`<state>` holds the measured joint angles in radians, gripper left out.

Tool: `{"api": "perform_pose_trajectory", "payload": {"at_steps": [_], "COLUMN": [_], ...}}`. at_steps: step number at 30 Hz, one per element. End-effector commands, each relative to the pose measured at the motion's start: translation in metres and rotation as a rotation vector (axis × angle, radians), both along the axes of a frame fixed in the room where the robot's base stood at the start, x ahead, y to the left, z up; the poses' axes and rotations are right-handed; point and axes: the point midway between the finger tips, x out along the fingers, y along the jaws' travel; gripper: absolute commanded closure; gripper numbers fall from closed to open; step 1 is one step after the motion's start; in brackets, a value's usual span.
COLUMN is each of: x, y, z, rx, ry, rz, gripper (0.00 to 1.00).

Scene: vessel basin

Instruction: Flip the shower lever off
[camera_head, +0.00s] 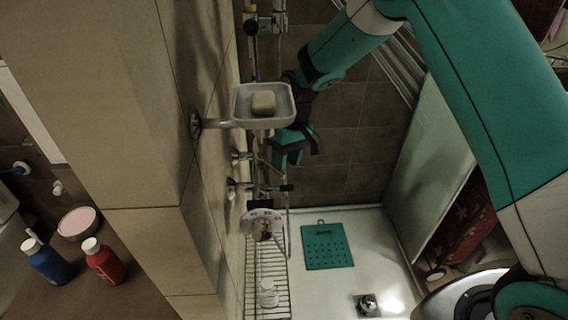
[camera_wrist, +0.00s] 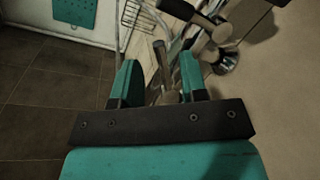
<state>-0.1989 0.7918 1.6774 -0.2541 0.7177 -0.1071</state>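In the wrist view, a lever with a dark bar (camera_wrist: 160,55) shows in the gap between the two teal fingers of my gripper (camera_wrist: 161,78). I cannot tell whether either finger touches it. My fingers are apart. A second lever with a black handle (camera_wrist: 182,10) is beyond, at the upper right. In the head view, my gripper (camera_head: 285,158) is by the left wall, beside two round wall fittings. The lower fitting (camera_head: 232,188) carries a dark-tipped lever (camera_head: 284,188). The upper fitting (camera_head: 238,157) is partly hidden by my gripper. I cannot tell which lever is the shower's.
A wire rack (camera_head: 266,262) and a teal mat (camera_head: 328,246) are below. A glass panel (camera_head: 425,165) stands at the right. Bottles stand on a counter at lower left.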

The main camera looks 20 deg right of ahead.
Motion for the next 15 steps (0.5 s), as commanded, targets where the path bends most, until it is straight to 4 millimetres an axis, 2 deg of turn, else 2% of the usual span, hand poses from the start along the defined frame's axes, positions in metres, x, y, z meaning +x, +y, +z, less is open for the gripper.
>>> {"api": "perform_pose_trajectory", "payload": {"at_steps": [6, 15], "x": [-0.002, -0.003], "y": [0.004, 0.004], "z": [-0.024, -0.029], "rx": [-0.001, -0.001], "ry": [0.001, -0.001], "rz": [-0.002, -0.001], "gripper": [0.61, 0.61]}}
